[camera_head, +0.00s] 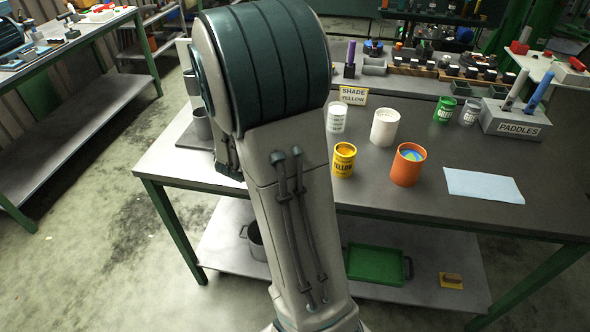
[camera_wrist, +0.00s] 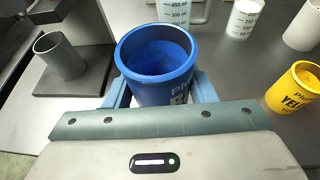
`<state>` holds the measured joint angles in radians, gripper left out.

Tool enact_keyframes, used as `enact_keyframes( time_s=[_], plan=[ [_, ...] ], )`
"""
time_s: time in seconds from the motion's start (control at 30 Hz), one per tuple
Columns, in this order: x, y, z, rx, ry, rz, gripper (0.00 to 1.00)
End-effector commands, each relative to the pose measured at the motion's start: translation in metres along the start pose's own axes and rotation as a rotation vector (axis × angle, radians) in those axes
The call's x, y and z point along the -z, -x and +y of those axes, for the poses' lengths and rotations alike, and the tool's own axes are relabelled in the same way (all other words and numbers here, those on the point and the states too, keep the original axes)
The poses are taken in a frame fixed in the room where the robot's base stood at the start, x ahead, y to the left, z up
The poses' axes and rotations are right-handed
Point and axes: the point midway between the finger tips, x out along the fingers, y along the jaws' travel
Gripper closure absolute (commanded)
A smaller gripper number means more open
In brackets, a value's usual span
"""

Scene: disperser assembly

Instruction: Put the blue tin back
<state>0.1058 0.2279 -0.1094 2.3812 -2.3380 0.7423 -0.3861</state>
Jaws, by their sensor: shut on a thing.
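My gripper (camera_wrist: 158,95) is shut on the blue tin (camera_wrist: 158,84), with a finger on each side of it. The tin is upright and open at the top, with blue inside and part of a white label on its front. In the head view my own arm hides both the tin and the gripper. I cannot tell from the wrist view whether the tin touches the table. A green tin (camera_head: 444,109) stands at the back right of the table, beside a grey one (camera_head: 470,112).
A yellow tin (camera_head: 344,160), orange container (camera_head: 408,164), white container (camera_head: 385,127) and clear beaker (camera_head: 337,118) stand right of my arm. A grey holder (camera_wrist: 60,57) is left of the tin. The paddle block (camera_head: 516,120) and pale blue cloth (camera_head: 483,186) lie farther right.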

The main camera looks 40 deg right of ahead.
Motion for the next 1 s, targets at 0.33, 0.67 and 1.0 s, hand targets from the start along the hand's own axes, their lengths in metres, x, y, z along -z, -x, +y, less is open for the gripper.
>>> enact_keyframes(
  time_s=[0.33, 0.67, 1.0],
  plan=[
    [-0.019, -0.024, -0.176, 0.376, -0.158, -0.003, 0.80],
    [-0.008, -0.030, -0.181, 0.440, -0.176, 0.003, 0.80],
    [0.029, -0.053, -0.109, 0.440, -0.179, 0.001, 0.80]
  ],
)
